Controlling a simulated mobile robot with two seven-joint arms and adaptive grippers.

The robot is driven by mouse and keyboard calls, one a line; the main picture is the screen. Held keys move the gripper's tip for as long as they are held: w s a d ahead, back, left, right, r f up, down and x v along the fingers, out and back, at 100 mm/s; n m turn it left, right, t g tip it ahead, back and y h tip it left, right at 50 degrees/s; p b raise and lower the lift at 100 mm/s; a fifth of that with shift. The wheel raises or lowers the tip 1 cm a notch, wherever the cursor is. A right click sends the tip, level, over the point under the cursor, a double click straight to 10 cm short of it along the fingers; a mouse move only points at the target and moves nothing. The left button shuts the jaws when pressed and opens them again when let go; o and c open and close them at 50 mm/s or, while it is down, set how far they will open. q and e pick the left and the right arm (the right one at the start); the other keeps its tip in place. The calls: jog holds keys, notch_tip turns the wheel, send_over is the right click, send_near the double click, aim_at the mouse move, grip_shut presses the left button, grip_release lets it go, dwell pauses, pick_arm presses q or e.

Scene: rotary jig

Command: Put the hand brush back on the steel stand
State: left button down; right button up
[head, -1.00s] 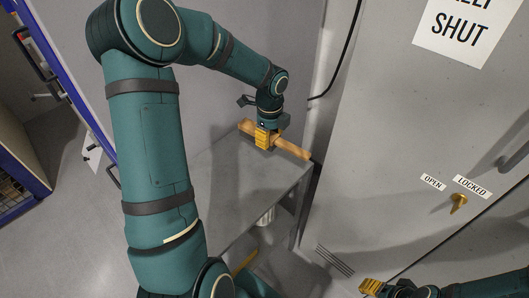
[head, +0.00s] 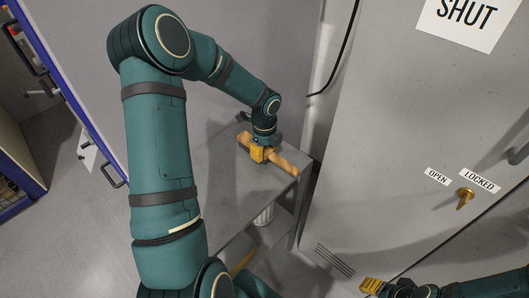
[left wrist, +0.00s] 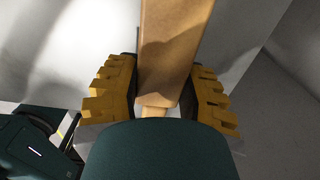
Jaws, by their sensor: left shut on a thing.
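The hand brush (head: 283,164), a long tan wooden piece, is held between the yellow fingers of my left gripper (head: 258,154). In the left wrist view the brush (left wrist: 170,50) runs away from the palm between the two fingers. The grey steel stand (head: 232,190) is below it, against the wall. The brush lies level over the far part of the stand's top, with its right end near the right edge. I cannot tell whether it touches the top. My right gripper (head: 372,286) shows only partly at the lower right, and its opening is unclear.
A grey cabinet door (head: 400,130) with a brass knob (head: 465,198) stands right of the stand. A white cylindrical object (head: 264,215) is under the stand's top. A blue-edged panel (head: 70,90) is at the left. The near part of the stand's top looks clear.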

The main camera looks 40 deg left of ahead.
aim_at(265, 149)
pick_arm(q)
jog(key=shift+f, duration=0.1)
jog(key=c, duration=0.6)
grip_release()
notch_tip(265, 149, up, 12)
jog(key=p, duration=0.3)
jog(key=shift+r, duration=0.2)
